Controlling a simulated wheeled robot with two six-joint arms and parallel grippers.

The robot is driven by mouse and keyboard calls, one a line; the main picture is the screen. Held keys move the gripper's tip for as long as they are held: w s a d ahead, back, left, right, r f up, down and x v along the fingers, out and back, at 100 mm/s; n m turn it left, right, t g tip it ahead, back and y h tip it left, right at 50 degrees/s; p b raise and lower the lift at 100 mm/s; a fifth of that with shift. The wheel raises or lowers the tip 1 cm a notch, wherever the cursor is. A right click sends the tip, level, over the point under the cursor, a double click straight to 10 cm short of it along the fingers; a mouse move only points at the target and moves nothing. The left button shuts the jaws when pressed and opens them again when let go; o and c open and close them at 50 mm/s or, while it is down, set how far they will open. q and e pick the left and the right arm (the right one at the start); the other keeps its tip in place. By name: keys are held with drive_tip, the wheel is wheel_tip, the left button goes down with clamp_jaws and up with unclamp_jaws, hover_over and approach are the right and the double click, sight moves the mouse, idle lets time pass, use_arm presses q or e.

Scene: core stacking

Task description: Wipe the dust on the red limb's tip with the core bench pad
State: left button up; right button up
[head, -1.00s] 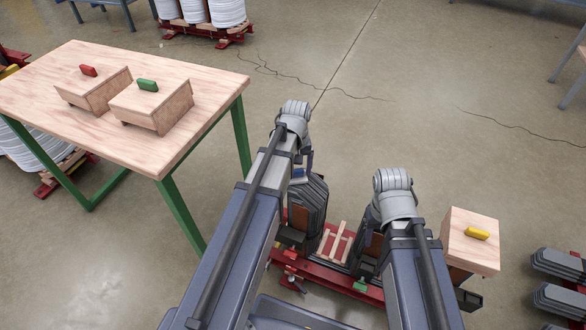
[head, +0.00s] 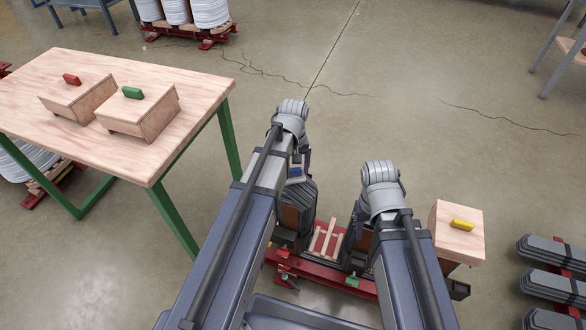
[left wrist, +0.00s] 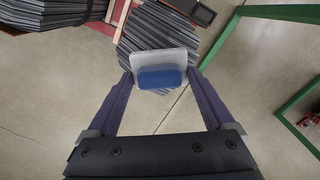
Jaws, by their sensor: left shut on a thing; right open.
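My left gripper (left wrist: 160,80) is shut on the core bench pad, a pale grey plate with a blue block (left wrist: 160,77). In the head view the pad (head: 296,172) shows small beside the left arm, above the left dark layered limb (head: 306,197). In the left wrist view that layered limb (left wrist: 150,28) lies just beyond the pad; I cannot tell whether they touch. A red clamp (head: 283,279) sits at the left front of the red base and a green one (head: 351,282) further right. No dust can be made out.
A wooden table (head: 190,95) with green legs at left bears a red-handled box (head: 78,98) and a green-handled box (head: 140,115). A yellow-handled box (head: 457,232) stands right of my right arm. Layered plates (head: 553,285) lie at far right. Open floor lies ahead.

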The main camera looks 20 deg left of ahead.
use_arm(q)
drive_tip(key=shift+r+p, duration=1.6)
drive_tip(key=shift+r, duration=0.4)
drive_tip(key=shift+r, duration=0.1)
drive_tip(key=shift+r+p, duration=1.4)
drive_tip(key=shift+p, duration=0.15)
drive_tip(key=shift+r, duration=0.15)
